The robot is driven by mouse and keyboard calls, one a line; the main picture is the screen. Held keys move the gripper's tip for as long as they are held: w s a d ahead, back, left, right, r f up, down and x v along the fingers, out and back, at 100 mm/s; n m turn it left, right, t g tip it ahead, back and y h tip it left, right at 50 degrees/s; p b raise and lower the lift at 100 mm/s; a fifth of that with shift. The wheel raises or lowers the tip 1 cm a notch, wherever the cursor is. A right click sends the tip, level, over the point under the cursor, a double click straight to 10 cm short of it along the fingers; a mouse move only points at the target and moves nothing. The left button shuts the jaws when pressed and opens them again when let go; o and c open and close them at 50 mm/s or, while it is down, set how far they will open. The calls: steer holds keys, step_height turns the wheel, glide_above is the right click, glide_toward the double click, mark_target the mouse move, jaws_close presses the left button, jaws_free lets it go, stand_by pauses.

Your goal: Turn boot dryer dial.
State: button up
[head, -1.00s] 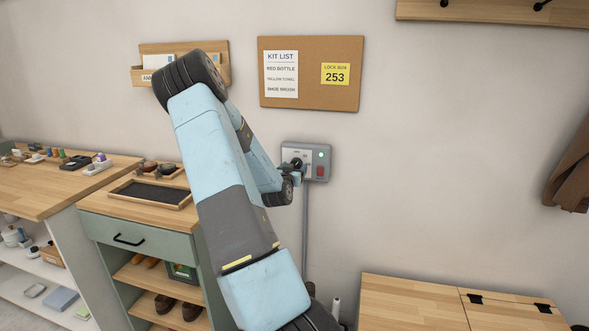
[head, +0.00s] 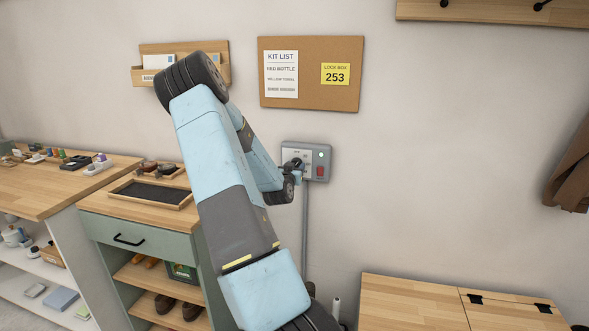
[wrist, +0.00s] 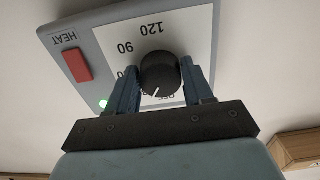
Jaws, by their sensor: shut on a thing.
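The boot dryer control box (head: 326,147) is grey with a white face and is fixed to the wall. In the wrist view its black round dial (wrist: 160,75) sits between the two fingers of my gripper (wrist: 159,68), which is shut on it. The dial's white pointer line points down and slightly left in that picture, toward lettering partly hidden by the dial and gripper. The marks 90 and 120 show upside down above the dial. In the head view my arm and gripper partly cover the dial.
A cork board (head: 310,100) hangs above the box. A wooden bench top (head: 410,300) stands below right, and a green cabinet (head: 140,232) stands left.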

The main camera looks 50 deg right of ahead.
steer(key=shift+n, duration=0.3)
steer(key=n, duration=0.5)
steer(key=shift+n, duration=2.7)
steer(key=shift+c, duration=0.2)
steer(key=o, duration=1)
steer(key=shift+s, duration=0.1)
steer(key=v, duration=1.3)
steer(key=shift+s+a, duration=0.1)
steer(key=shift+a, duration=0.2)
